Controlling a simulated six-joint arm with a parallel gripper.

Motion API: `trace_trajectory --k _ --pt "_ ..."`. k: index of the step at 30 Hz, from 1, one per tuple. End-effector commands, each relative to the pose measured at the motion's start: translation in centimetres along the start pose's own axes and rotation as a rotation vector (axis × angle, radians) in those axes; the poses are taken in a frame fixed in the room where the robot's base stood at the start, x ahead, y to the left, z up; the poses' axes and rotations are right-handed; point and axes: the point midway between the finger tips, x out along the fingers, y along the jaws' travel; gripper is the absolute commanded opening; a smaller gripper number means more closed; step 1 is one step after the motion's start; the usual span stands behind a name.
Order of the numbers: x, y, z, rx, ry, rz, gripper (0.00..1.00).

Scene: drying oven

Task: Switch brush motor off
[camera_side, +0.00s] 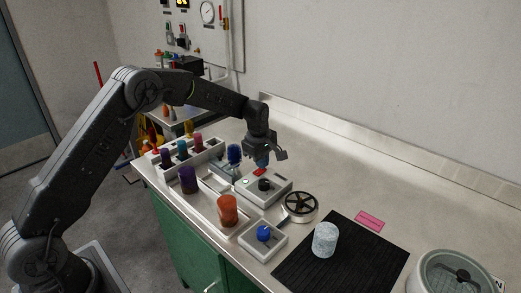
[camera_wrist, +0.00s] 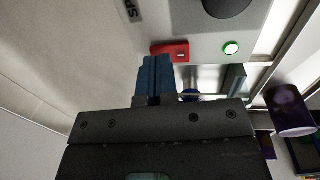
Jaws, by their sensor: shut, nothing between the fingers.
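A grey control box (camera_side: 278,190) stands on the bench with a black knob (camera_side: 265,185) on top. A red rocker switch (camera_side: 259,171) sits at its far end; in the wrist view the switch (camera_wrist: 169,51) shows a small white mark. A green lamp (camera_wrist: 231,47) beside it is lit. My gripper (camera_side: 262,161) is just above and beyond the red switch. Its blue fingertips (camera_wrist: 155,72) are shut together, empty, and close to the switch's edge. I cannot tell whether they touch it.
A rack of coloured bottles (camera_side: 207,151), a purple jar (camera_side: 188,180) and an orange jar (camera_side: 228,210) stand left of the box. A blue-knobbed box (camera_side: 279,246), a black handwheel (camera_side: 300,204) and a black mat (camera_side: 340,273) lie nearer. The bench behind is clear.

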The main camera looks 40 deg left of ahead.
Motion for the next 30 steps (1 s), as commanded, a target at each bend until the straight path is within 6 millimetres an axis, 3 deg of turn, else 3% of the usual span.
trace_trajectory --k 17,30 --pt "1.5 0.1 0.0 0.0 0.0 -0.001 0.0" --pt "1.5 -0.5 0.0 0.0 0.0 -0.006 0.0"
